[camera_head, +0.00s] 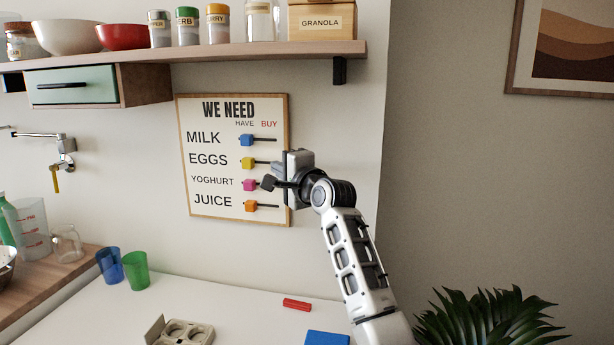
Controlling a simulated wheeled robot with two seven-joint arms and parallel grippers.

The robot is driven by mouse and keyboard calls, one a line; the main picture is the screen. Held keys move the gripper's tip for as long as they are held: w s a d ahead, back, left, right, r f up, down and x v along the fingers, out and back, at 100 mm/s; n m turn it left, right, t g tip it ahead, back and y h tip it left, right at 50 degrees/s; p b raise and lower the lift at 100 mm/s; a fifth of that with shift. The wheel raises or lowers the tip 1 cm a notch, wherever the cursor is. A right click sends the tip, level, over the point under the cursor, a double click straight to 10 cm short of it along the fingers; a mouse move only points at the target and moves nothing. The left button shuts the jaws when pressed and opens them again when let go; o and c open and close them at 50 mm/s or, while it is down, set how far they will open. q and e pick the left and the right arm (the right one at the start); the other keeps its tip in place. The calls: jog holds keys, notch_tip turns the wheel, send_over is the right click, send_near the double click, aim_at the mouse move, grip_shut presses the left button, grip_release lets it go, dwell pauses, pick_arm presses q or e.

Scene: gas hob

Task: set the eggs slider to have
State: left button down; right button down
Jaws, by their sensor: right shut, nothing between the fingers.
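A white "WE NEED" board (215,205) in a wooden frame hangs on the wall, with HAVE and BUY columns. The yellow eggs slider (248,162) sits at the left end of its dark track, under HAVE. The blue milk slider (247,140), pink yoghurt slider (250,185) and orange juice slider (250,206) are also at the left. My right gripper (269,183) is shut and empty, in front of the board's right side, just right of the pink slider and below the eggs track. It hides parts of the eggs and yoghurt tracks. My left gripper is out of view.
A wooden shelf (220,52) with bowls, jars and a granola box runs above the board. Below is a white table (220,300) with a blue cup (110,266), a green cup (135,270), an egg-box-like tray (185,333) and a red block (297,304). A plant (490,320) stands lower right.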

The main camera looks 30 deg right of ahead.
jog(key=s+b, duration=0.1)
jog(key=s, duration=0.9)
jog(key=shift+b, duration=0.3)
jog(key=shift+f, duration=0.1)
